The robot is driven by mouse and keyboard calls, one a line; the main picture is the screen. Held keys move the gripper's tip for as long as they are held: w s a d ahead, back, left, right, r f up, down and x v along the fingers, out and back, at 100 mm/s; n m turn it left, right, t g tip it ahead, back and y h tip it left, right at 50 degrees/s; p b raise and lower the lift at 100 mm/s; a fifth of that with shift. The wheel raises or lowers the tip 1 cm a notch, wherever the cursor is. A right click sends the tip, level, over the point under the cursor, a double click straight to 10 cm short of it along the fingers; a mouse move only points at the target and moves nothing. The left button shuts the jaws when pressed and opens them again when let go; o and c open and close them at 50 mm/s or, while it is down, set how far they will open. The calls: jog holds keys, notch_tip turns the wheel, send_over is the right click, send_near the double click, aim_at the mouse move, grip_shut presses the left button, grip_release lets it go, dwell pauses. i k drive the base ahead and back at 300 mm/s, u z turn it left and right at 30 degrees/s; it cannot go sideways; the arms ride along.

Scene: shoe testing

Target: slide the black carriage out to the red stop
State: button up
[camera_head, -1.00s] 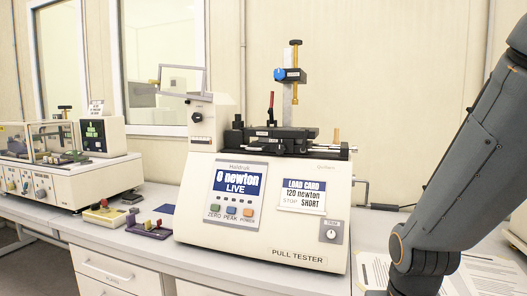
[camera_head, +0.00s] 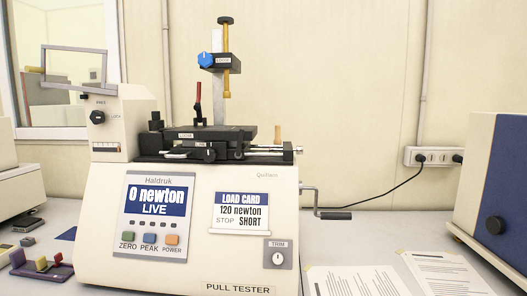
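The black carriage (camera_head: 215,132) sits on top of the cream pull tester (camera_head: 105,225), on a dark rail bed. A red-handled lever (camera_head: 198,92) stands upright at its back left. I cannot make out a red stop with certainty. The display (camera_head: 154,201) reads "0 newton LIVE". The load card (camera_head: 240,212) reads "120 newton, STOP SHORT". A crank with a black handle (camera_head: 335,216) sticks out of the tester's right side. My gripper is not in view.
A blue and cream box (camera_head: 497,195) stands at the right. Printed sheets (camera_head: 357,281) lie at the front right. A power strip (camera_head: 433,157) is on the wall, with a cable to it. A purple fixture (camera_head: 40,266) lies at the left. The bench right of the crank is fairly clear.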

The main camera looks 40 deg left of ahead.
aim_at(189, 149)
jog(key=z, duration=0.8)
jog(key=k, duration=1.35)
jog(key=u, duration=1.55)
